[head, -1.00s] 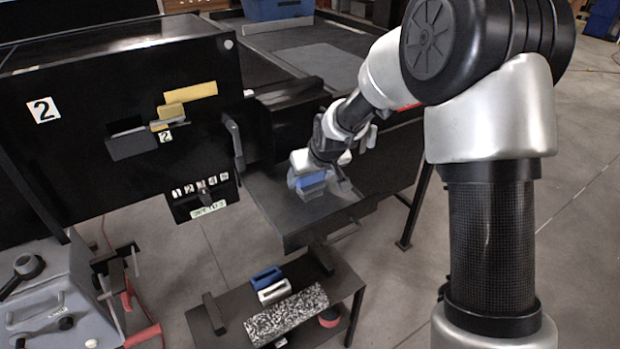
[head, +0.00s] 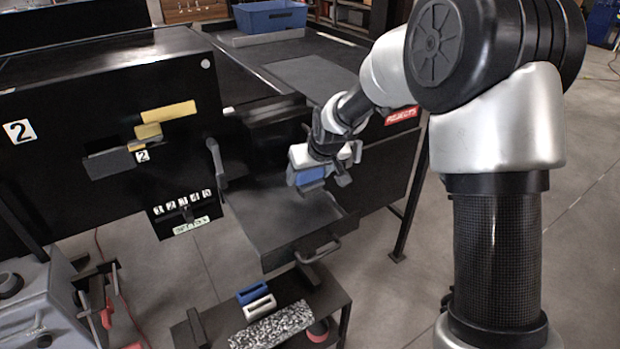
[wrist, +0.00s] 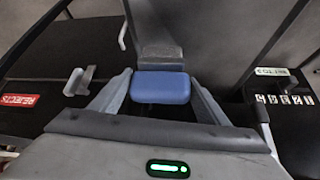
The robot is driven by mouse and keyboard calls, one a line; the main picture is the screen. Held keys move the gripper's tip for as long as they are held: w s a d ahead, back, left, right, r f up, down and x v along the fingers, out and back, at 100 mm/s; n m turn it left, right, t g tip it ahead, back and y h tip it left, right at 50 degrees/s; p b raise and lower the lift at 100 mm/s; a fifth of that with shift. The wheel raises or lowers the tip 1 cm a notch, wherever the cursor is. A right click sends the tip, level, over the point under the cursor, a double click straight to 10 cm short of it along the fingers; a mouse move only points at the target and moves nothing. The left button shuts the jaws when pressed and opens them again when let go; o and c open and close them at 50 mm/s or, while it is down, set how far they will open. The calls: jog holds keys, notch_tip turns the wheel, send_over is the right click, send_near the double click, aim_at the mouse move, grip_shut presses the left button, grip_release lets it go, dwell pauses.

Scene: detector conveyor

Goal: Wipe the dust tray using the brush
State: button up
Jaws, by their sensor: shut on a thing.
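The dust tray (head: 272,222) is a dark, shallow drawer pulled out from the black machine, with a bar handle (head: 318,249) on its front. My gripper (head: 322,170) is over the tray's rear right part. It is shut on the brush (head: 308,178), of which a blue block shows in the head view. In the wrist view the blue block (wrist: 160,87) sits between the two fingers, with a grey part beyond it. I cannot see bristles, nor tell whether the brush touches the tray floor. Some of the floor's rear is hidden by the gripper.
A low black stand (head: 210,325) below the tray holds blue and white blocks (head: 255,298) and a speckled slab (head: 272,327). A black lever (head: 216,160) is left of the tray. A blue bin (head: 270,17) stands at the back.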

jog(key=shift+r+p, duration=0.85)
jog(key=shift+r, duration=1.1)
